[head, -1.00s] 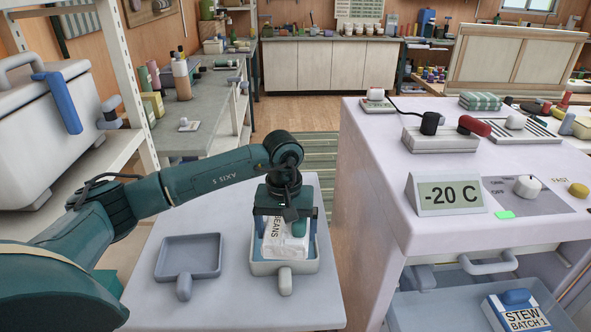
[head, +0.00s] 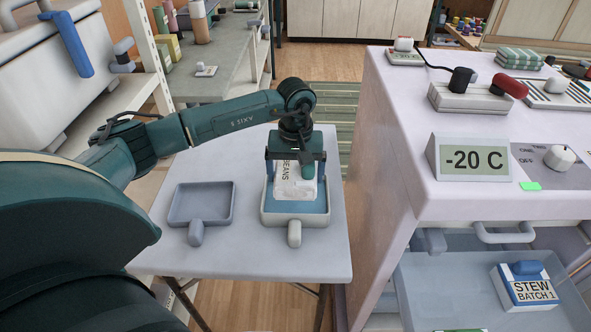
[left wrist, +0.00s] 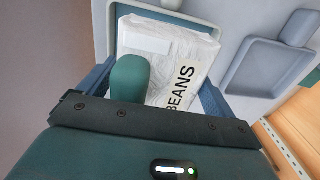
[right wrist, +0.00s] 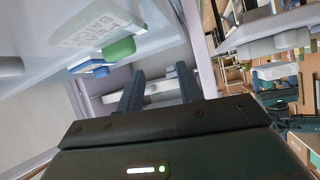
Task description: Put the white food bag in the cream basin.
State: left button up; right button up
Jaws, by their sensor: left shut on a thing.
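The white food bag (head: 290,187) is lettered BEANS and has a green grip on it. My left gripper (head: 296,172) is shut on it from above, with a finger on either side in the left wrist view (left wrist: 155,90). The bag is over or inside the cream basin (head: 277,220), which has a blue inside and a front handle. Blue floor shows in front of the bag; I cannot tell whether the bag touches it. The basin's rim also shows in the left wrist view (left wrist: 190,20). My right gripper (right wrist: 160,85) is open and empty, outside the head view.
A grey-blue tray (head: 202,222) with a handle lies left of the basin on the pale table (head: 255,265). A white cabinet (head: 385,180) stands close to the right. Its open drawer holds a STEW box (head: 525,288). Shelving (head: 150,50) stands at left.

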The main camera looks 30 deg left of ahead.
pick_arm(q)
jog(key=b, duration=0.5)
send_over(295, 207)
notch_tip(295, 207, down, 6)
jog(key=shift+f, duration=0.25)
jog(key=shift+f+b, duration=0.5)
jog(key=shift+f, duration=0.25)
pick_arm(e)
jog(key=shift+f+m+t, duration=0.6)
jog(key=shift+f, duration=0.75)
pick_arm(q)
jog(key=shift+f+b, duration=0.4)
jog(key=shift+f, duration=0.05)
pick_arm(e)
jog(key=shift+f, duration=0.45)
pick_arm(q)
jog(key=o, duration=0.9)
pick_arm(e)
jog(key=shift+w+r, duration=0.1)
jog(key=shift+r, duration=0.05)
